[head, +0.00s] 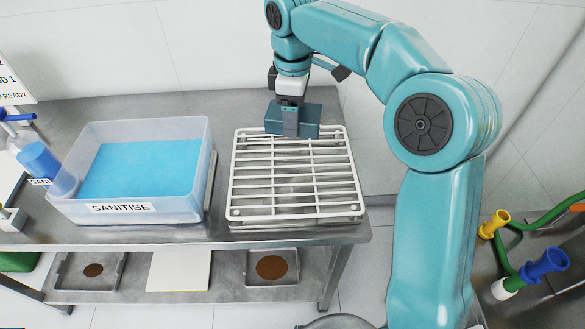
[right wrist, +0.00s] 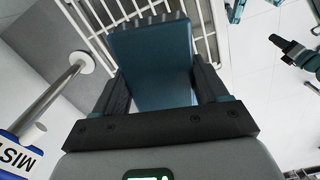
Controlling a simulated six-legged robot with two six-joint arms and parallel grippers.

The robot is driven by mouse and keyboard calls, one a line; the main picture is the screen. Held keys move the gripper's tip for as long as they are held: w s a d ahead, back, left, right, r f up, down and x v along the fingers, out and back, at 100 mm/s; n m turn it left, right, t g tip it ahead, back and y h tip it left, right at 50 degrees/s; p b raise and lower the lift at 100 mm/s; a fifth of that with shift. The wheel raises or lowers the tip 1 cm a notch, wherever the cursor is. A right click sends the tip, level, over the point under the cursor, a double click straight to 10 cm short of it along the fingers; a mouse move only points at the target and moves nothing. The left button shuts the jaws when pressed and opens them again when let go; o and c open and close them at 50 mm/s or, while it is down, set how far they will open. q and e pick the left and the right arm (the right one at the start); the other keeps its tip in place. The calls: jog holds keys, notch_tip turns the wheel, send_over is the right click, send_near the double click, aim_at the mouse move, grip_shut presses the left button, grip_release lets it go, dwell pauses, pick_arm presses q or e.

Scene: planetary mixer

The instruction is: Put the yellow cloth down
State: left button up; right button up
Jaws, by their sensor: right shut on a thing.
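No yellow cloth can be made out in either view. My right gripper (head: 291,122) is shut on a dark teal block (head: 312,120), over the back edge of a white wire rack (head: 292,184). In the right wrist view the teal block (right wrist: 152,62) sits between the two dark fingers, with the rack's white bars (right wrist: 112,12) behind it. I cannot tell whether the block touches the rack. My left gripper is not in view.
A clear tub (head: 207,160) of blue liquid, labelled SANITISE, stands left of the rack on the steel table (head: 220,226). A spray bottle (head: 36,158) is at far left. A lower shelf (head: 228,290) holds trays. Hoses with yellow and blue ends (head: 545,262) are at right.

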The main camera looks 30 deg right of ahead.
aim_at(310, 111)
jog(key=s+d+r+n, duration=0.1)
jog(key=d+r+n, duration=0.1)
jog(key=shift+s+d+r+b, duration=0.35)
jog(key=shift+d+r, duration=0.05)
notch_tip(310, 111, down, 14)
jog(key=shift+w+f+b, duration=0.1)
jog(key=shift+f+b, duration=0.05)
jog(key=shift+b, duration=0.6)
jog(key=shift+a+f+n, duration=0.1)
jog(key=shift+f+n, duration=0.15)
jog(key=shift+n, duration=0.05)
notch_tip(310, 111, down, 4)
jog(key=shift+r, duration=0.2)
jog(key=shift+f, duration=0.45)
jog(key=shift+r, duration=0.1)
